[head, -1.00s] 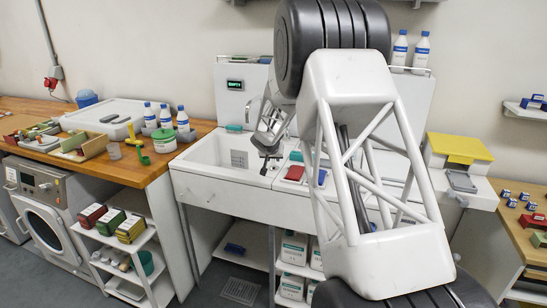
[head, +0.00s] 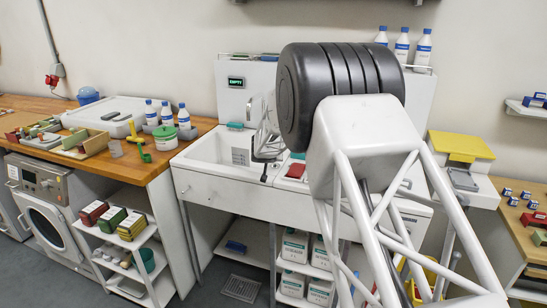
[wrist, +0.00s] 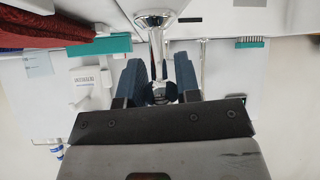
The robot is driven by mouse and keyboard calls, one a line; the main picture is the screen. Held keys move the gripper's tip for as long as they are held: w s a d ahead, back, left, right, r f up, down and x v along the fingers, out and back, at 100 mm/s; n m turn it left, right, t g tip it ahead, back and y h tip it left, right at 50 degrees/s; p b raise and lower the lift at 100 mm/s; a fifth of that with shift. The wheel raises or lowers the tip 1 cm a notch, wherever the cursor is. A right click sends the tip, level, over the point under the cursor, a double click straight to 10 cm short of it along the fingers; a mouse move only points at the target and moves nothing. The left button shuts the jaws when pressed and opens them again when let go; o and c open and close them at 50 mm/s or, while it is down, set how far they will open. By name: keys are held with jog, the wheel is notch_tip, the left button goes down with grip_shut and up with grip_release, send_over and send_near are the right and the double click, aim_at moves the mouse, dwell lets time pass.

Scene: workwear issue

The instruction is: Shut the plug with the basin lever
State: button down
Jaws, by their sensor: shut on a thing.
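The basin (head: 209,156) is a white sink set in the counter, with a grey grate-like patch inside it. My gripper (head: 268,157) is at the basin's right side, low over its rim, partly hidden by my own arm. In the wrist view my gripper (wrist: 159,88) has its blue-padded fingers on either side of a chrome lever (wrist: 156,50) and is shut on it near its rounded end. The lever's wider chrome base is at the top of that view. A display (head: 236,82) above the basin reads EMPTY. I cannot make out the plug.
A teal block (head: 235,126) sits on the basin's back ledge. A red cloth-like item (head: 296,171) lies right of the basin. White bottles (head: 166,113) and a green-lidded tub (head: 165,138) stand on the wooden counter at left. My arm covers the right part of the counter.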

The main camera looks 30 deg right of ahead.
jog(key=shift+s+a+f, duration=0.1)
dwell(0.7)
jog(key=c, duration=0.8)
grip_release()
jog(key=shift+c, duration=0.2)
jog(key=shift+s, duration=0.1)
jog(key=v, duration=0.7)
jog(key=shift+s+a, duration=0.2)
jog(key=shift+a, duration=0.05)
